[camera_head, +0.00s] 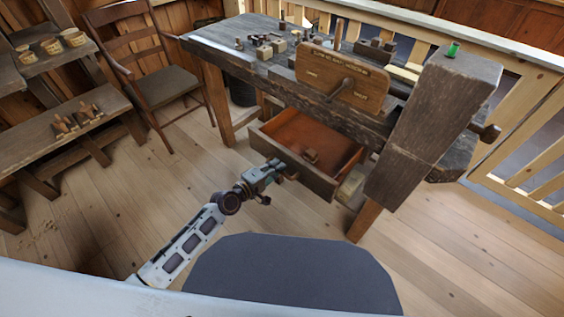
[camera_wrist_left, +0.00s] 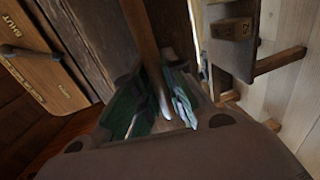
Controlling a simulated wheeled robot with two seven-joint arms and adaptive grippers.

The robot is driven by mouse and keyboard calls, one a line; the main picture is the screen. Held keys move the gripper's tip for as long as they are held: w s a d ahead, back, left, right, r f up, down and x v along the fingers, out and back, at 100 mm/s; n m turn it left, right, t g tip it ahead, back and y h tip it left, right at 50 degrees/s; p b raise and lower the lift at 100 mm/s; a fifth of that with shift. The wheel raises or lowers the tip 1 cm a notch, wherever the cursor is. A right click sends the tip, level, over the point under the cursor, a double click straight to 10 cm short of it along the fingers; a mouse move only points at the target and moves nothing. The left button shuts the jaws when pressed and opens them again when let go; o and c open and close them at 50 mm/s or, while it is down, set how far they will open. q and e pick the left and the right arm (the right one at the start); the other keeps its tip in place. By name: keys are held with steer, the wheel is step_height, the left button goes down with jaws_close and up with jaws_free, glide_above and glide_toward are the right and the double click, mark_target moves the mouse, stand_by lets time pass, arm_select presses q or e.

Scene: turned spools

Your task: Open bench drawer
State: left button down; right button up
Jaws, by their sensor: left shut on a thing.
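The bench drawer (camera_head: 330,150) stands pulled out of the wooden workbench (camera_head: 215,50), with its reddish-brown inside showing. My left gripper (camera_head: 278,171) is at the outside of the drawer's front panel. In the left wrist view its green-padded fingers (camera_wrist_left: 160,108) close around a narrow wooden part (camera_wrist_left: 142,35) of the drawer. The fingers hide the exact gripping spot, so I cannot tell the handle from the panel edge. My right gripper is in neither view.
A lettered wooden board (camera_head: 340,78) with a lever stands on the bench front. A thick vise jaw (camera_head: 425,125) hangs right of the drawer. A chair (camera_head: 165,80) and a low bench (camera_head: 65,125) with tools are at the left. The plank floor (camera_head: 130,200) before the drawer is clear.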

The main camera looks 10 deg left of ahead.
arm_select(q)
steer(key=shift+s+a, duration=0.25)
steer(key=shift+s, duration=0.15)
steer(key=c, duration=1.5)
jaws_free()
steer(key=shift+o, duration=0.2)
steer(key=shift+a, duration=0.1)
steer(key=v, duration=1.2)
